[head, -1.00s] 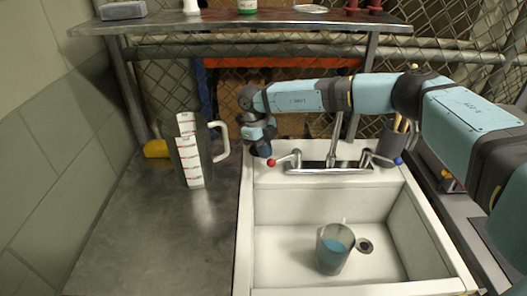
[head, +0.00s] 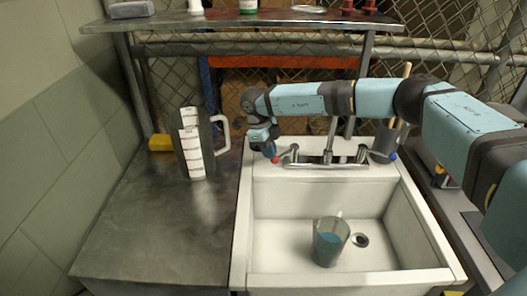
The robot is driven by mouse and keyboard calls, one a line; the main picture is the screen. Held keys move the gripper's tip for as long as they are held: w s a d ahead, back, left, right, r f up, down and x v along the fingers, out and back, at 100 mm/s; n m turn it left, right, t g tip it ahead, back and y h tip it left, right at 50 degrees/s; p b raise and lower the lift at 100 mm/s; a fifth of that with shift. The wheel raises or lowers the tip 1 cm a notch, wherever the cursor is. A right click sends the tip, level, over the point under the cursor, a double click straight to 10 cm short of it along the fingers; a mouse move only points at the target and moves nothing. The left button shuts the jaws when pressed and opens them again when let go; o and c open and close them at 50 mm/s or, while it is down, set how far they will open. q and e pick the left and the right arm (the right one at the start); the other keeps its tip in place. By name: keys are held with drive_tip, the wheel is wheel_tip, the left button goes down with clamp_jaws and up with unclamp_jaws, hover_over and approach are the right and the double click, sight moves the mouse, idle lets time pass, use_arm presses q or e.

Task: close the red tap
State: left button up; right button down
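The red tap (head: 276,160) is the red-tipped lever on the left of the faucet (head: 328,156), at the back of the white sink. Its lever points left from the faucet body. My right arm comes in from the right above the faucet, and its gripper (head: 270,153) hangs down at the red tip. The gripper overlaps the tip in the picture; I cannot tell whether they touch. The fingers are too small and dark to show whether they are open. My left gripper is not in view.
A glass (head: 330,243) with blue liquid stands in the sink (head: 290,279) beside the drain. A blue-tipped lever (head: 392,156) is on the faucet's right. A measuring jug (head: 193,148) and yellow object (head: 160,142) stand on the left counter (head: 150,235), whose front is clear.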

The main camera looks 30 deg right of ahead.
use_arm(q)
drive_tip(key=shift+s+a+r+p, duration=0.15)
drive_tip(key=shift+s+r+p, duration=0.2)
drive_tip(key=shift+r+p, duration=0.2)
use_arm(e)
drive_tip(key=s+d+n+t+h, duration=0.1)
drive_tip(key=s+d+n, duration=0.1)
drive_tip(key=s+n, duration=0.3)
drive_tip(key=shift+s+d+n, duration=0.2)
drive_tip(key=shift+d+n, duration=0.15)
drive_tip(key=shift+n, duration=0.05)
drive_tip(key=shift+s+d+f, duration=0.15)
drive_tip(key=shift+s+d, duration=0.1)
drive_tip(key=shift+s, duration=0.1)
drive_tip(key=shift+a, duration=0.1)
idle(0.3)
